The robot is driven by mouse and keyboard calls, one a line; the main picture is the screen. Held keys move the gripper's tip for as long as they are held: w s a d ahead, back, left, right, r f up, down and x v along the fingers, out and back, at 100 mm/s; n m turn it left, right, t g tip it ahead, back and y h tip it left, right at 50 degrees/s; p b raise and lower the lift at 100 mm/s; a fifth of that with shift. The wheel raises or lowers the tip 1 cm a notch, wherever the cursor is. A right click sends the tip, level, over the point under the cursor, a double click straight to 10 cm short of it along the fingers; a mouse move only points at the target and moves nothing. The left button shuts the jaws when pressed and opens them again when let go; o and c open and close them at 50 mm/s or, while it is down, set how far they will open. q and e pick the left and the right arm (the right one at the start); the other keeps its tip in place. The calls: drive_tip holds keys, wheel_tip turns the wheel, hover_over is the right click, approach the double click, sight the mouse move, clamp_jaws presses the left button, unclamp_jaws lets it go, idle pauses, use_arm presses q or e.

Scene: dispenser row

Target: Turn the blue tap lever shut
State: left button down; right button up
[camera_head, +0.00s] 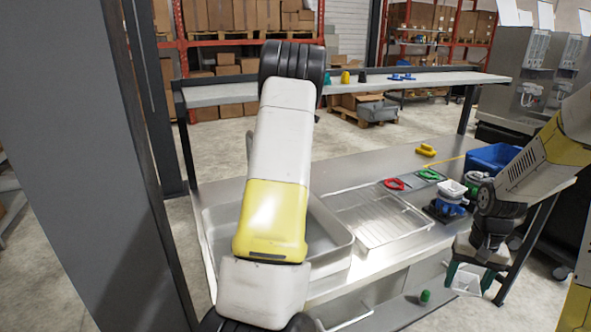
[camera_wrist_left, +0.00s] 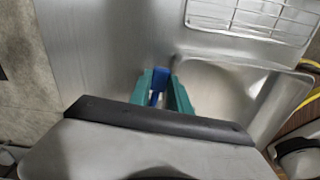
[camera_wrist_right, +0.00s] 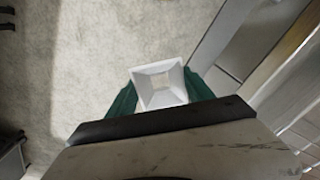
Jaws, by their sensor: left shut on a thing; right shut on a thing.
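The blue tap lever (camera_wrist_left: 160,79) shows in the left wrist view as a short upright blue piece between the green fingertips of my left gripper (camera_wrist_left: 164,92). The gripper is shut on it, over a metal surface beside a basin. In the head view my left arm hides the lever and the left gripper. My right gripper (camera_head: 468,275) is at the right, beyond the counter's front edge. It is shut on a white square cup (camera_head: 466,284), which also shows between its green fingers in the right wrist view (camera_wrist_right: 158,86).
The metal counter (camera_head: 390,158) carries a sink basin (camera_head: 328,235), a wire rack (camera_head: 375,220), red (camera_head: 393,184) and green rings (camera_head: 430,174), a blue bin (camera_head: 492,157) and another white cup (camera_head: 451,187). A raised shelf (camera_head: 430,81) runs behind. A green cup (camera_head: 424,296) stands below.

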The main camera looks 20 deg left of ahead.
use_arm(q)
drive_tip(key=c, duration=1.2)
unclamp_jaws()
drive_tip(key=shift+r, duration=3.75)
drive_tip(key=shift+c, duration=0.4)
